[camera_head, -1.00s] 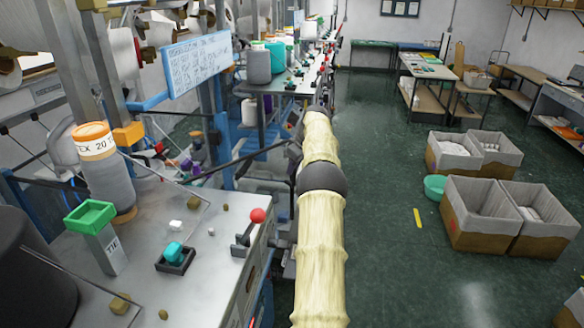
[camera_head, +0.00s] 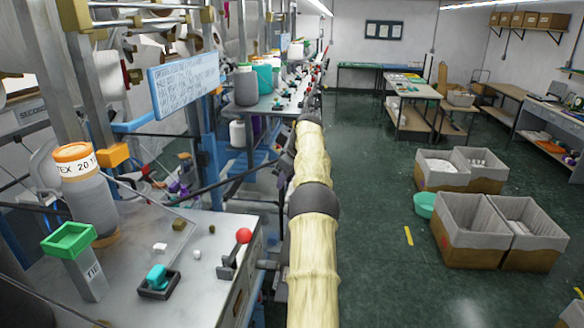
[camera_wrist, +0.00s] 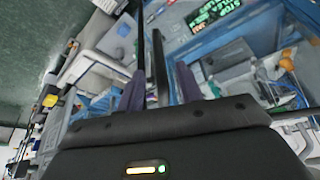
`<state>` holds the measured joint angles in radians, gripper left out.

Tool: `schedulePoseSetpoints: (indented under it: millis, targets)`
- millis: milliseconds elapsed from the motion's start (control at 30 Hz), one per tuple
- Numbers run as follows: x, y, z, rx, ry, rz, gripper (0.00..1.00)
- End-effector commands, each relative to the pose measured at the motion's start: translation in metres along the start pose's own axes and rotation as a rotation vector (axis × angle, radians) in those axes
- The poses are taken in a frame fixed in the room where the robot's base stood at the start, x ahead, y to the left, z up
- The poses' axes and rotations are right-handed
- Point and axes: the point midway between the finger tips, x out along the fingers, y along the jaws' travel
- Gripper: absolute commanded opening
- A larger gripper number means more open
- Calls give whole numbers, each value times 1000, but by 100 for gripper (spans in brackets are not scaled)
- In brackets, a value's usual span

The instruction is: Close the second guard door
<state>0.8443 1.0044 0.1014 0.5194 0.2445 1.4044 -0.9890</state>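My gripper shows in the wrist view (camera_wrist: 160,88), with its two purple-grey fingers apart. Dark bars (camera_wrist: 160,65) run up between and beside the fingers; I cannot tell whether they touch. In the head view my covered arm reaches forward along the machine row and hides the gripper. A thin dark-edged clear panel (camera_head: 165,200), perhaps a guard door, stands over the near machine table. A dark bar (camera_head: 245,163) slants beyond it towards my forearm, by the blue frame of the farther machine. I cannot tell for sure which part is the second guard door.
The near machine table (camera_head: 205,290) holds an orange-topped yarn cone (camera_head: 82,185), a green-topped post (camera_head: 75,250) and a red-knobbed lever (camera_head: 243,236). Cartons (camera_head: 485,245) and a green bowl (camera_head: 424,204) stand on the floor at right. The aisle floor (camera_head: 365,160) is clear.

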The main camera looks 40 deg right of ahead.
Motion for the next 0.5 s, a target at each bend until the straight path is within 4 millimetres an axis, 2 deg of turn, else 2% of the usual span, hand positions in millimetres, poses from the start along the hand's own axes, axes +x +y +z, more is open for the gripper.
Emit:
schedulePoseSetpoints:
  millis: [200,300,500]
  targets:
    - [-48,1,-1,2,3,4,36]
    - [-65,1,-1,2,3,3,36]
    - [-79,1,1,2,0,-1,36]
